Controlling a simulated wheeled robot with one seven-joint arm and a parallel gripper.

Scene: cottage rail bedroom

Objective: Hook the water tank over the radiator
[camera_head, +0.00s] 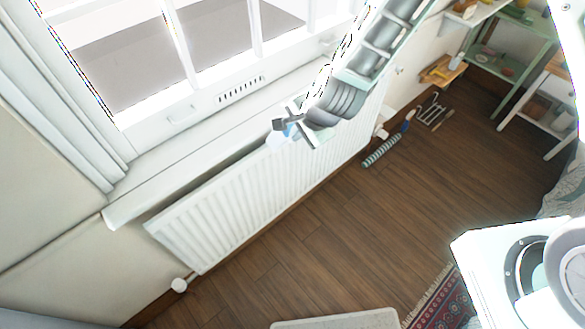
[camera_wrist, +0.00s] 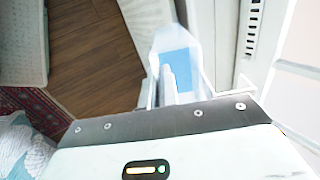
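The water tank (camera_wrist: 176,42) is a small pale, translucent container with a light blue face. It is at my fingertips in the wrist view, and a small blue and white part of it (camera_head: 283,135) shows below my gripper in the head view. My gripper (camera_wrist: 168,82) has its pale fingers close together at the tank's near side and looks shut on it. The white ribbed radiator (camera_head: 235,205) is under the window sill. The tank is at its top edge, right of the middle. Whether a hook sits over that edge is hidden.
The window sill (camera_head: 150,188) juts out above the radiator. A striped roll (camera_head: 381,151) and a wire rack (camera_head: 432,108) lie on the floor at right. Green shelves (camera_head: 505,65) stand beyond. The wooden floor (camera_head: 330,225) in front is mostly clear.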

